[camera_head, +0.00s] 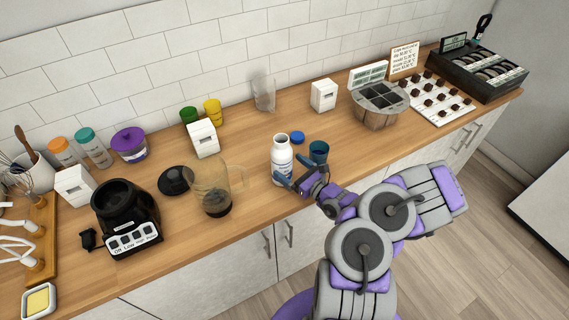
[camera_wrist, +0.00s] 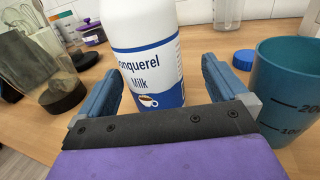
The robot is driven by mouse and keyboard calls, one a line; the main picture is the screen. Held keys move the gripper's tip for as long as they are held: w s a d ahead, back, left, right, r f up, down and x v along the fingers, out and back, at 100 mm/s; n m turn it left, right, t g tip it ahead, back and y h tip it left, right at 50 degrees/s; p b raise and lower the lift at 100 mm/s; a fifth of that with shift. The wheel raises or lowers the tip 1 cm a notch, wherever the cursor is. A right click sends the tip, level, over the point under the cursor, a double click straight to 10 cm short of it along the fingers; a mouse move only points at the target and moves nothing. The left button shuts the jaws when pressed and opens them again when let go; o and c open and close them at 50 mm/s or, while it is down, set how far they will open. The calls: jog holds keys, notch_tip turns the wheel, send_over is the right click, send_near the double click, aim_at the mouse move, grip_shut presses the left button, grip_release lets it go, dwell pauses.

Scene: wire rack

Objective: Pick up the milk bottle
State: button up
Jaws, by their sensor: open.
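The milk bottle (camera_head: 281,158) is white with a blue and white label and stands upright, uncapped, on the wooden counter. In the wrist view the bottle (camera_wrist: 147,50) stands just ahead of my gripper, and its label reads "Milk". My gripper (camera_head: 298,180) is open at the counter's front side. In the wrist view the blue fingers of my gripper (camera_wrist: 160,85) are spread, one to each side of the lower bottle. I cannot tell whether either finger touches it. The top of the bottle is cut off in the wrist view.
A teal measuring cup (camera_wrist: 290,85) stands close to the right finger; it also shows in the head view (camera_head: 319,151). A blue cap (camera_head: 297,138) lies behind the bottle. A glass jug (camera_head: 215,185) and a black blender base (camera_head: 127,215) stand to the left.

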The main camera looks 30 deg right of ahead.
aim_at(279, 159)
jog(key=w+a, duration=0.1)
jog(key=w, duration=0.1)
jog(key=w+a+b, duration=0.1)
jog(key=w+a, duration=0.1)
jog(key=shift+r, duration=0.4)
jog(key=shift+w+d, duration=0.15)
jog(key=shift+w, duration=0.2)
jog(key=shift+d, duration=0.35)
jog(key=shift+a, duration=0.45)
jog(key=c, duration=0.6)
jog(key=shift+d, duration=0.25)
jog(key=c, duration=0.9)
jog(key=shift+o, duration=0.2)
jog(key=shift+r, duration=0.2)
